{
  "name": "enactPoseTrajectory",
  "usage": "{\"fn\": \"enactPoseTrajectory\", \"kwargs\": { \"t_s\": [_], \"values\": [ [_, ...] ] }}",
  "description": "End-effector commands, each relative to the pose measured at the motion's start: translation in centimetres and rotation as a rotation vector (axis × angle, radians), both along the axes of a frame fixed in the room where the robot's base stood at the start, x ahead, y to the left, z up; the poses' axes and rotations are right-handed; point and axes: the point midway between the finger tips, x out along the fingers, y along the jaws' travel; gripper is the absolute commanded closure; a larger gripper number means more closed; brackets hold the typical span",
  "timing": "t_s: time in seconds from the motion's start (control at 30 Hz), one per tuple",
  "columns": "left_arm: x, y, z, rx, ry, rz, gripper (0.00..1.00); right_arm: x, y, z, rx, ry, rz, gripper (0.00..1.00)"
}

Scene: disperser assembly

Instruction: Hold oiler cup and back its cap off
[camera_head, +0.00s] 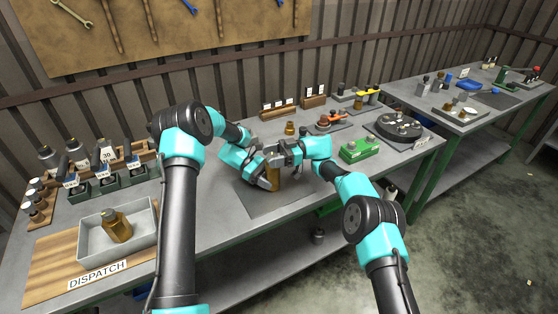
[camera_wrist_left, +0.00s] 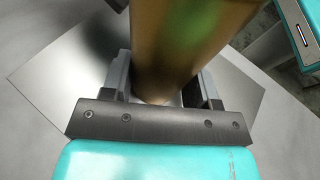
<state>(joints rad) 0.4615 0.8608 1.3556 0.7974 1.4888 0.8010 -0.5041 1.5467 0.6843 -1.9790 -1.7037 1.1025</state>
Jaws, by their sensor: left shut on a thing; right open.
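The brass-coloured oiler cup (camera_head: 273,180) stands upright over the grey mat in the middle of the bench. My left gripper (camera_head: 268,182) is shut around its body. In the left wrist view, the cup (camera_wrist_left: 185,45) fills the space between the two fingers of my left gripper (camera_wrist_left: 165,88). My right gripper (camera_head: 287,153) is open and sits at the top of the cup, above my left gripper. The cap is hidden by my grippers, so I cannot tell whether the right fingers touch it.
A grey tray (camera_head: 84,241) holding another brass cup (camera_head: 117,226) stands on the dispatch board at left. A small brass part (camera_head: 290,128) stands behind my grippers. A green block (camera_head: 359,150) and a dark round fixture (camera_head: 398,127) are at right. The grey mat (camera_head: 262,205) is clear in front.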

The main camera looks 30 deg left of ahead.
Motion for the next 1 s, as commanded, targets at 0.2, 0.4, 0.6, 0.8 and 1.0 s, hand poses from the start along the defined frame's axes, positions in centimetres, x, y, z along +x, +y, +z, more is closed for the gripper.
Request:
{"fn": "enactPoseTrajectory", "kwargs": {
  "t_s": [0.2, 0.4, 0.6, 0.8, 1.0],
  "values": [
    [-0.07, 0.00, -0.06, 0.001, 0.000, -0.002, 0.85, 0.06, 0.00, -0.20, -0.003, 0.001, -0.005, 0.34],
    [-0.08, -0.01, -0.04, 0.000, 0.000, -0.002, 0.85, 0.14, 0.05, -0.16, -0.001, 0.004, -0.027, 0.34],
    [-0.10, -0.01, -0.03, 0.000, -0.001, -0.003, 0.85, 0.26, 0.06, -0.11, 0.000, 0.006, -0.078, 0.34],
    [-0.12, 0.01, -0.02, 0.000, -0.002, -0.004, 0.85, 0.33, -0.03, -0.12, 0.001, 0.007, -0.143, 0.34],
    [-0.09, 0.00, -0.02, 0.000, -0.001, -0.003, 0.85, 0.23, -0.03, -0.05, 0.001, 0.005, -0.214, 0.34]
  ]
}}
